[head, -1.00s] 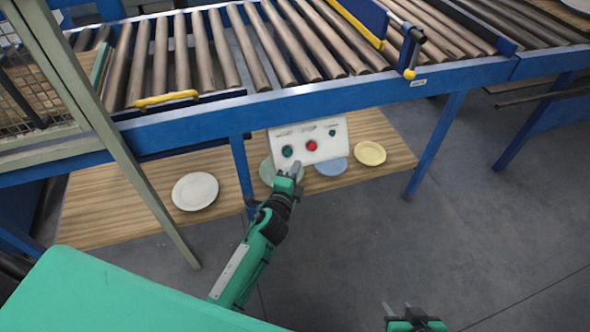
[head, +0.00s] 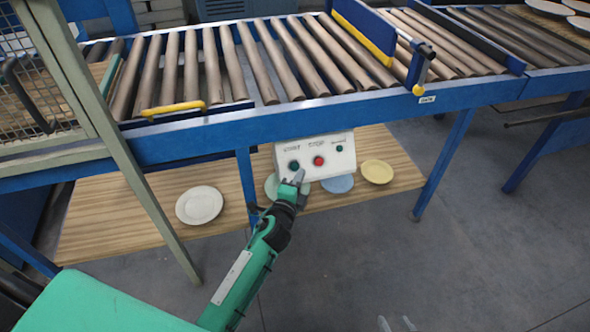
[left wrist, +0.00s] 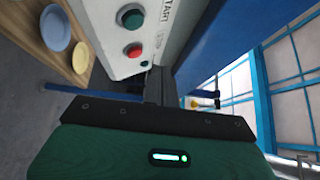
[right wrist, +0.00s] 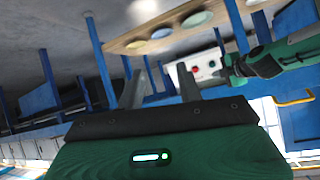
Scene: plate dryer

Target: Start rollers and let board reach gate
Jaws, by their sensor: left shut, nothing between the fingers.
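A white control box (head: 316,157) hangs under the conveyor's front rail. It has a green start button (head: 294,165), a red stop button (head: 319,160) and a smaller green button (head: 339,149). My left gripper (head: 299,176) is shut and empty, its tip just below the start button; contact is unclear. The left wrist view shows the start button (left wrist: 130,17) and red button (left wrist: 134,50) beyond the fingers. A wooden board with a teal edge (head: 113,72) lies at the left end, partly behind mesh. The blue-yellow gate (head: 362,38) crosses the rollers. My right gripper (right wrist: 160,88) is open and empty.
Rollers (head: 210,68) between board and gate are bare. A slanted guard post (head: 118,150) stands at left. Below, a wooden shelf (head: 110,215) holds several plates, including a white one (head: 199,205). White plates (head: 548,7) sit far right. The floor at right is clear.

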